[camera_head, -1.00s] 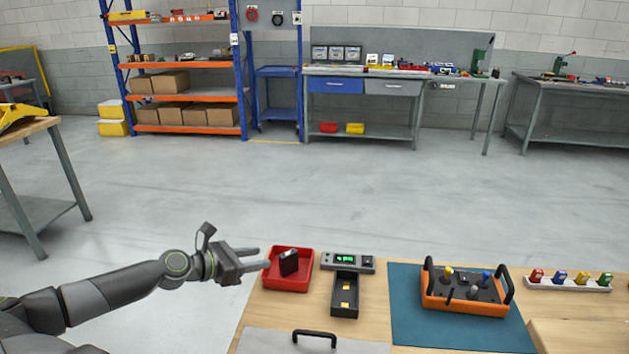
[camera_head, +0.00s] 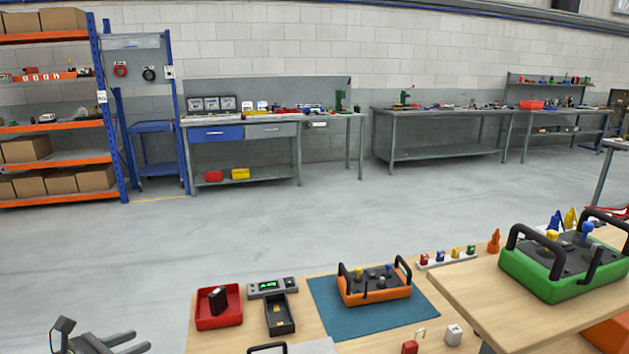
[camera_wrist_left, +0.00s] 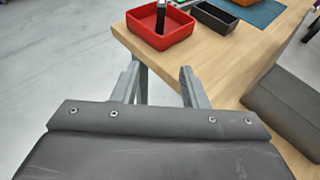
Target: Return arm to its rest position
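My left gripper (camera_head: 142,341) is at the bottom left of the head view, left of the workbench and apart from the red tray (camera_head: 222,322). Its two fingers are spread with nothing between them, which the left wrist view (camera_wrist_left: 158,84) also shows. A black block (camera_head: 218,299) stands tilted inside the red tray. In the left wrist view the red tray (camera_wrist_left: 160,38) is beyond the fingertips, near the bench edge. Most of my left arm is below the head view. My right gripper is not in view.
The wooden bench (camera_head: 205,343) holds a black holder (camera_head: 280,316), a grey unit with a green display (camera_head: 268,288), an orange control box (camera_head: 372,293) on a blue mat (camera_head: 330,306), and a green control box (camera_head: 540,272) at right. Open floor (camera_head: 120,260) lies behind the bench.

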